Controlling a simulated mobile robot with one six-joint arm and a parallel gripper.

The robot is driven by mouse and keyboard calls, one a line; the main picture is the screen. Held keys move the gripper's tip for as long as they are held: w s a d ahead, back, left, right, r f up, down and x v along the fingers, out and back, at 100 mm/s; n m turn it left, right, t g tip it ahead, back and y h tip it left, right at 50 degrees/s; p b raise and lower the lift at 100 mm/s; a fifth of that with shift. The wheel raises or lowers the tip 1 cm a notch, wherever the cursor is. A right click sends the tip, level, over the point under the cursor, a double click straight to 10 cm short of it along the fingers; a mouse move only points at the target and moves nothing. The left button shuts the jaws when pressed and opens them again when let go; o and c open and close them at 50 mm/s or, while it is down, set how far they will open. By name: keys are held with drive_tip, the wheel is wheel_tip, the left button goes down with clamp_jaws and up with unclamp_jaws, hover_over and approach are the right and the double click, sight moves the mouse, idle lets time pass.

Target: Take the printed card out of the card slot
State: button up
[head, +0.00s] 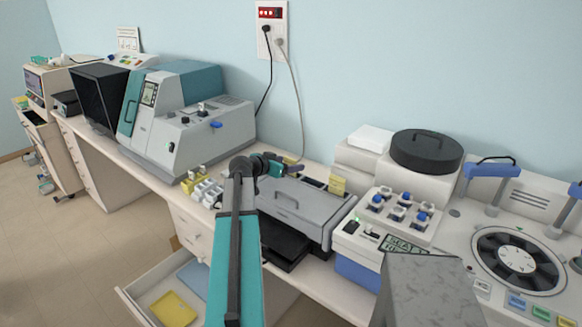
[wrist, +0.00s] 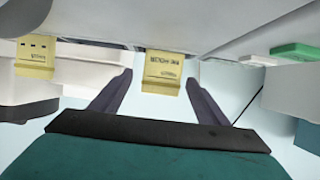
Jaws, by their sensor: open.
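A yellow card (wrist: 162,70) with dark print hangs from a pale edge in the wrist view, in the gap between my gripper's fingers (wrist: 159,78). The fingers are spread wide and neither visibly touches it. A second yellow piece (wrist: 35,57) with small dark marks is further left. The slot itself cannot be made out. In the head view my gripper (head: 297,168) is above the back of a grey lidded device (head: 300,212), near the wall. A yellow piece (head: 337,185) stands to its right; I cannot tell whether it is the printed card.
A white device with blue-topped knobs (head: 400,205) stands to the right, with a round dark-lidded pot (head: 426,151) behind it. A large grey and teal machine (head: 190,115) is on the left. A drawer (head: 160,293) is open below the bench. Cables hang from the wall socket (head: 272,30).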

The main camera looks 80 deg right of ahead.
drive_tip(key=shift+p+x, duration=0.4)
drive_tip(key=shift+x, duration=0.7)
drive_tip(key=c, duration=1.2)
drive_tip(key=shift+r, duration=0.1)
drive_tip(key=shift+r+b, duration=1.95)
drive_tip(key=shift+r, duration=2.95)
